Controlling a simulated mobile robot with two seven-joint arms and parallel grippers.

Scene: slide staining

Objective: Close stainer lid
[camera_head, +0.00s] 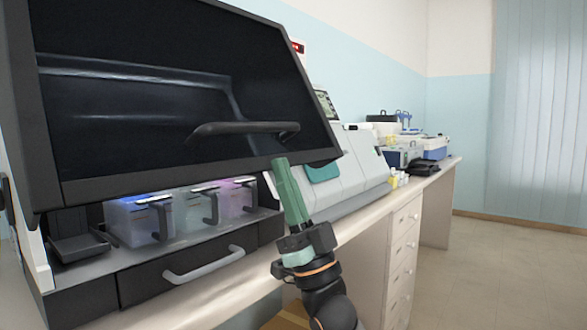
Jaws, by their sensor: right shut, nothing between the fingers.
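The stainer lid (150,95) is a large dark glossy panel with a grey frame, raised and tilted at the upper left. Its dark bar handle (245,129) runs along the lower right of the panel. The stainer's interior shows below the lid, with several translucent containers (128,224) that have dark handles. My right gripper (280,164) is shut and empty, its green fingers pointing up by the lid's lower edge, right of the containers. I cannot tell whether the fingertips touch the lid. My left gripper is not in view.
A drawer with a light handle (204,265) is at the stainer's front. A pale instrument (350,170) stands to the right on the bench, with more equipment (402,153) farther back. White bench drawers (402,250) are below. The floor (500,260) at right is clear.

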